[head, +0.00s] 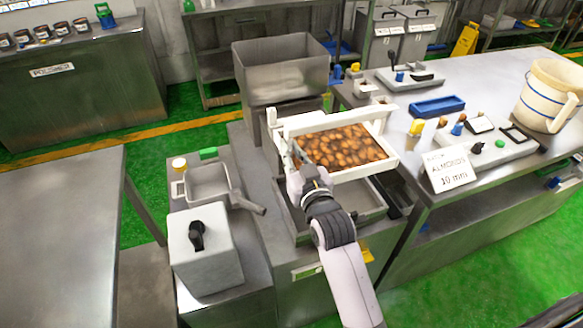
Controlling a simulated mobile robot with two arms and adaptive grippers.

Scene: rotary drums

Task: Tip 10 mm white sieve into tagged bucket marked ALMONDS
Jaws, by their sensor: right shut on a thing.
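The white sieve (392,158) is a rectangular white frame with a layer of brown almonds (342,148) in it. It is above a grey metal tray on the machine, and looks roughly level. My right gripper (296,162) is shut on the sieve's left side; my wrist hides part of the grip. A white bucket (545,95) with blue bands stands on the right table. A card (449,170) reading ALMONDS 10 mm stands near that table's front edge. I cannot see a tag on the bucket itself. My left gripper is not in view.
A steel hopper (280,68) rises behind the sieve. A blue tray (437,106) and a panel with small tools (480,140) lie between sieve and bucket. A grey box with a black knob (205,250) stands at left front. The left table (60,220) is bare.

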